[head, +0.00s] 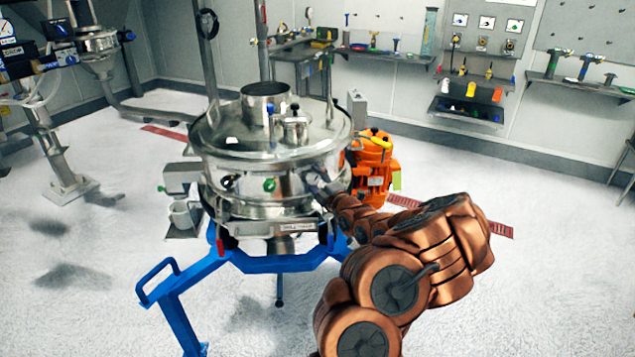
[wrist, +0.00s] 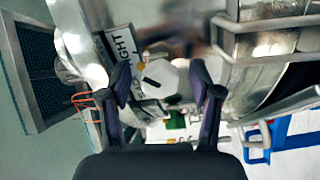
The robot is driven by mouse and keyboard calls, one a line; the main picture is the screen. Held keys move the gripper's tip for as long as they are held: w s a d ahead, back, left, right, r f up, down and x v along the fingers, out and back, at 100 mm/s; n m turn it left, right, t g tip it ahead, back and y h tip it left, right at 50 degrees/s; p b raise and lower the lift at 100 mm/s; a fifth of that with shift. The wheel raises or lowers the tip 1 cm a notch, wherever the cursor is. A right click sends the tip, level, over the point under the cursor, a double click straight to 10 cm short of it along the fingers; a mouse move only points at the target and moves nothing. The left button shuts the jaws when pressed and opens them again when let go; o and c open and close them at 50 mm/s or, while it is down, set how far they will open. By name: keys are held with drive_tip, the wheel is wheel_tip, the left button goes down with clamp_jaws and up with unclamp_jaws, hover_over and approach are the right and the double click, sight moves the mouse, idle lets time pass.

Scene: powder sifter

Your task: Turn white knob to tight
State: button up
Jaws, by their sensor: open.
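The white knob (wrist: 165,78) shows in the wrist view as a pale, many-sided shape with a dark mark on it. It lies between and beyond the fingertips of my gripper (wrist: 160,70). The two dark purple fingers stand apart, one at each side of the knob; I cannot tell whether they touch it. A white label (wrist: 122,52) with black letters, partly hidden by the left finger, sits next to the knob. In the head view my gripper (head: 318,184) is at the right front side of the steel sifter (head: 262,190), and I cannot make out the knob there.
An orange motor (head: 371,170) stands just right of the sifter, close to my arm. The blue frame (head: 235,262) spreads below it. A white cup (head: 182,215) is on a small shelf at the left. Open floor lies around the stand.

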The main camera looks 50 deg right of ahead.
drive_tip(key=shift+s, duration=0.1)
drive_tip(key=v, duration=1.1)
drive_tip(key=shift+s+a, duration=0.2)
drive_tip(key=shift+s, duration=0.2)
idle(0.6)
